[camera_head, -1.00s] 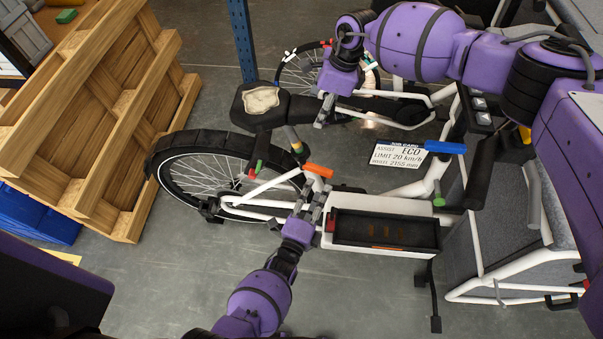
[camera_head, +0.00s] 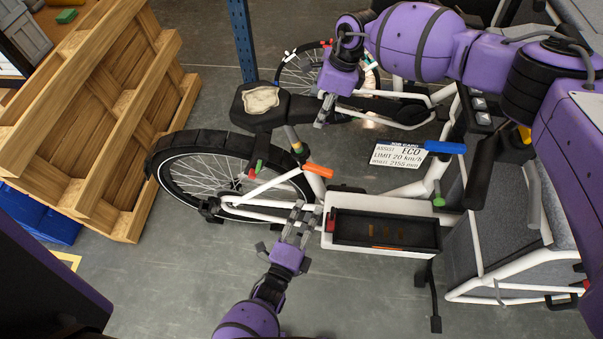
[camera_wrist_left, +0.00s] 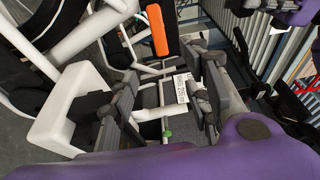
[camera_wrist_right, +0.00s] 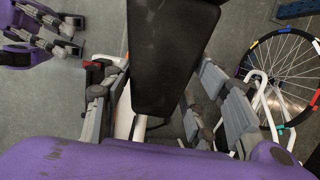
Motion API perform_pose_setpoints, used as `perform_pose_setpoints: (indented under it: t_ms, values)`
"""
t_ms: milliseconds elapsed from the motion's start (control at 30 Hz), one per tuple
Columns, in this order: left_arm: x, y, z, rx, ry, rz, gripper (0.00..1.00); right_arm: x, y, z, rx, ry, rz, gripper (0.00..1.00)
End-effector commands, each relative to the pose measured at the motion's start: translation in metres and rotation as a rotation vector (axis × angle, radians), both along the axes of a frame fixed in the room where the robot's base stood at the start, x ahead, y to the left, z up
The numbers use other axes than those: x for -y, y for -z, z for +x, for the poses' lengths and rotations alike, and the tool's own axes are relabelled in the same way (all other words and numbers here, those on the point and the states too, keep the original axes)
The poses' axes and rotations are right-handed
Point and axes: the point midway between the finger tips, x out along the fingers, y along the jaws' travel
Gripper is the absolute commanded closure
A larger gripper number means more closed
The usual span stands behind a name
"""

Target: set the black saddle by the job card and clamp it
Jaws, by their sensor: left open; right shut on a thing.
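The black saddle (camera_head: 278,112) sits above the seat tube on a post with coloured bands (camera_head: 294,140). My right gripper (camera_head: 323,110) is shut on the saddle's narrow end; the saddle also shows between its fingers in the right wrist view (camera_wrist_right: 165,55). The orange clamp lever (camera_head: 319,170) is at the top of the seat tube and also shows in the left wrist view (camera_wrist_left: 157,30). I cannot tell whether it is closed. My left gripper (camera_head: 297,218) is open and empty, below and apart from the lever. The job card (camera_head: 398,155) reads ECO, LIMIT 20 km/h, 2155 mm.
The white bike frame carries an open black-lined box (camera_head: 386,232) right of my left gripper. The rear wheel (camera_head: 215,180) is to the left. A wooden pallet (camera_head: 90,110) leans at far left. A blue grip (camera_head: 445,147) is beside the card.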

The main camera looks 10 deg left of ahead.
Motion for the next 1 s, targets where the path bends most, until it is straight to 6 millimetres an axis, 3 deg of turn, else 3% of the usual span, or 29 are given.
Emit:
perform_pose_setpoints:
  t_ms: [167, 400, 667, 1000]
  values:
    - [0.001, -0.001, 0.003, 0.002, 0.001, -0.001, 0.59, -0.007, -0.002, -0.004, -0.005, -0.013, 0.009, 0.78]
    - [0.016, -0.003, 0.044, 0.009, 0.004, -0.005, 0.59, -0.007, -0.002, -0.004, -0.005, -0.013, 0.009, 0.78]
    - [0.022, -0.001, 0.070, 0.004, 0.000, 0.000, 0.59, -0.007, -0.002, -0.004, -0.005, -0.014, 0.009, 0.78]
    - [0.037, -0.001, 0.117, 0.004, -0.001, 0.001, 0.59, -0.007, -0.002, -0.004, -0.005, -0.014, 0.009, 0.78]
